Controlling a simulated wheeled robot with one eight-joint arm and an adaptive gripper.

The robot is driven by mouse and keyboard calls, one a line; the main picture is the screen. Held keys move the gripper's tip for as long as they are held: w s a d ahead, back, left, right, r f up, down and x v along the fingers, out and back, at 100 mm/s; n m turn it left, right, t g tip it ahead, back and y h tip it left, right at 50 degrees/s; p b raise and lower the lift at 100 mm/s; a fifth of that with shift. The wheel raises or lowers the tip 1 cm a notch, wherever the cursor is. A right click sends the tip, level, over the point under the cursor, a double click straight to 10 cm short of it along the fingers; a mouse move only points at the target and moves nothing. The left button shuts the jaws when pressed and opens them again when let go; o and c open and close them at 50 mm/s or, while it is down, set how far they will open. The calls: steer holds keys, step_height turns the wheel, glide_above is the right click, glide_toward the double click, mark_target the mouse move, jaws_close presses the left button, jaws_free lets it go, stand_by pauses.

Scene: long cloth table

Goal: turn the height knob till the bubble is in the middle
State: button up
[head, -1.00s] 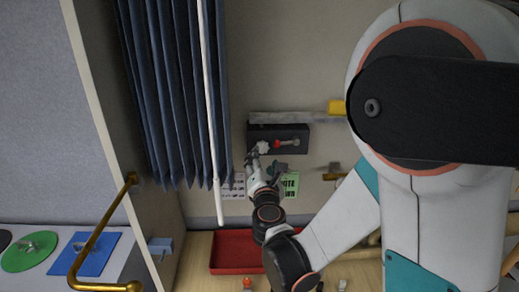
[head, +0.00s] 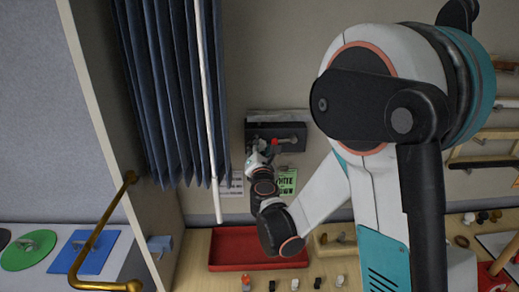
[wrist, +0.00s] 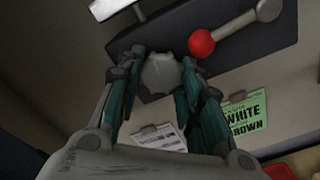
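A pale, lobed knob (wrist: 160,74) sticks out of a dark box (wrist: 240,48) on the wall. My gripper (wrist: 163,66) has its two fingers apart, one on each side of the knob. Narrow gaps seem to show beside the knob, but contact is hard to judge. In the head view the dark box (head: 290,131) is at the middle, with my gripper (head: 257,148) at its lower left. A white bar (wrist: 112,8) shows at the top of the wrist view. I cannot make out a bubble in either view.
A lever with a red ball (wrist: 201,42) sits on the box, close right of my fingers. A green card (wrist: 240,118) and a white sheet (wrist: 160,137) hang below. A red tray (head: 235,232) lies on the table. A blue curtain (head: 165,90) hangs at left.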

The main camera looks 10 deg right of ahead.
steer(key=shift+c, duration=0.7)
steer(key=shift+f+m+b, duration=0.15)
steer(key=shift+m+b, duration=0.65)
steer(key=shift+b, duration=0.2)
steer(key=shift+r+m+b, duration=0.2)
steer(key=shift+m+b, duration=0.35)
steer(key=shift+m, duration=0.45)
steer(key=o, duration=1.1)
steer(key=shift+c, duration=0.2)
steer(key=s+a, duration=0.2)
steer(key=s, duration=0.9)
steer(key=shift+s+a, duration=0.2)
steer(key=shift+s, duration=0.15)
